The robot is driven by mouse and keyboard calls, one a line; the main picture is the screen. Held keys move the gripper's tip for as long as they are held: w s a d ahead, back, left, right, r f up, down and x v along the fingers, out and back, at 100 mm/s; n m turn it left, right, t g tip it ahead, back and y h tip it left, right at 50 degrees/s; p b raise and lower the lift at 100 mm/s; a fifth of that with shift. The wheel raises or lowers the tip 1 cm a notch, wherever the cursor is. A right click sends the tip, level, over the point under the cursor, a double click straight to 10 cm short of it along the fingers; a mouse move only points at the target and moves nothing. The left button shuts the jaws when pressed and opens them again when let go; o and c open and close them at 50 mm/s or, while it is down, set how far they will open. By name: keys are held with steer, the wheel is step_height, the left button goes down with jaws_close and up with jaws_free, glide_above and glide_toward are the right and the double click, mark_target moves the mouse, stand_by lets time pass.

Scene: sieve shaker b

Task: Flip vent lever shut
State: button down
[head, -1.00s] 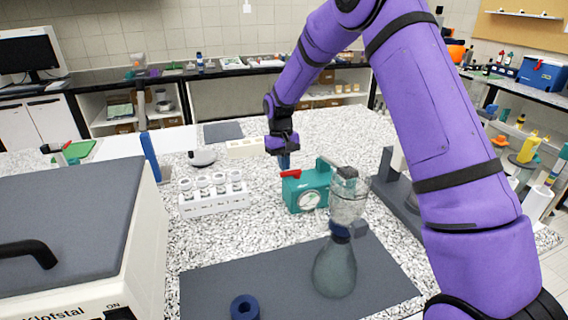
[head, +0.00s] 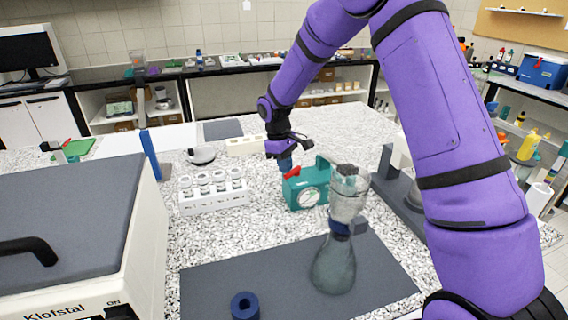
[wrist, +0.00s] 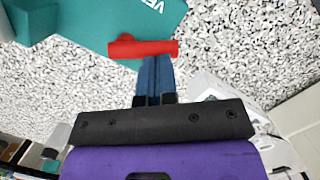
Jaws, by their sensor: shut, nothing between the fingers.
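The teal pump box (head: 308,190) with a round gauge stands on the speckled bench, right of the vial rack. Its red vent lever (head: 291,173) is on the upper left part of the box. In the wrist view the red lever (wrist: 147,48) lies across the picture at the edge of the teal body (wrist: 110,22). My gripper (head: 285,164) is shut and empty. Its blue fingertips (wrist: 155,62) are right beside the lever; I cannot tell if they touch it.
A glass flask with a funnel (head: 335,262) stands on a dark mat (head: 215,285), close in front of the box. A white vial rack (head: 215,201) is at left. A grey stand (head: 400,200) is at right. A blue ring (head: 244,306) lies on the mat.

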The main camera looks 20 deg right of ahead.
steer(key=n, duration=0.1)
steer(key=s+n, duration=0.1)
steer(key=n, duration=0.2)
steer(key=shift+s+d+n+t+h, duration=0.3)
steer(key=shift+d, duration=0.05)
steer(key=n, duration=0.2)
steer(key=s+d+n, duration=0.1)
steer(key=shift+n+t, duration=0.4)
steer(key=shift+a, duration=0.1)
steer(key=shift+w, duration=0.1)
steer(key=shift+w+d, duration=0.45)
steer(key=shift+w, duration=0.2)
step_height(320, 180, up, 11)
steer(key=a, duration=0.2)
steer(key=shift+f, duration=0.2)
steer(key=shift+w, duration=0.1)
